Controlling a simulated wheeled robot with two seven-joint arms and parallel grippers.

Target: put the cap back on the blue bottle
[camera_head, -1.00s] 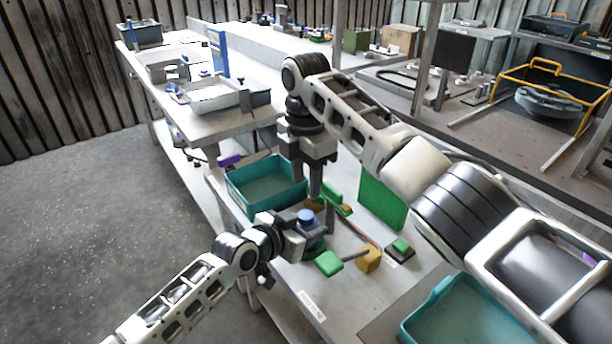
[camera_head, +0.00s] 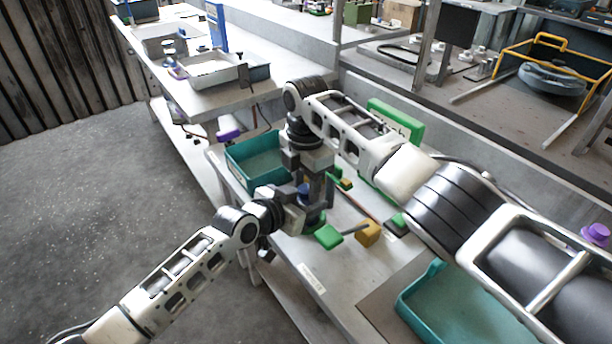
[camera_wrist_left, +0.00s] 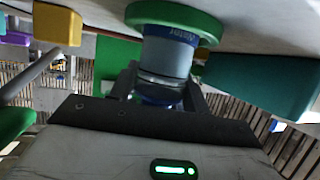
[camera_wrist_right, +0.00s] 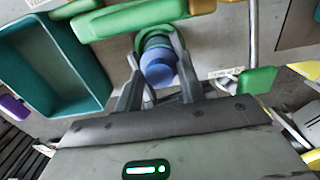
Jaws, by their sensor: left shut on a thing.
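The blue bottle (camera_wrist_left: 168,55) stands upright on a round green base; the left wrist view shows it upside down. My left gripper (camera_head: 300,208) is shut on the bottle from the side. A blue cap (camera_wrist_right: 160,66) sits at the bottle's top in the right wrist view; whether it is fully seated cannot be told. My right gripper (camera_wrist_right: 156,58) is directly above, pointing down, its fingers apart on either side of the cap. Whether they touch it is unclear. In the head view the grippers largely hide the bottle and cap.
A teal bin (camera_head: 258,160) stands behind the grippers, and another teal tray (camera_head: 455,310) is at the front right. A green block (camera_head: 328,236) and a yellow block (camera_head: 369,233) lie close to the bottle. A green panel (camera_head: 397,122) stands behind my right arm.

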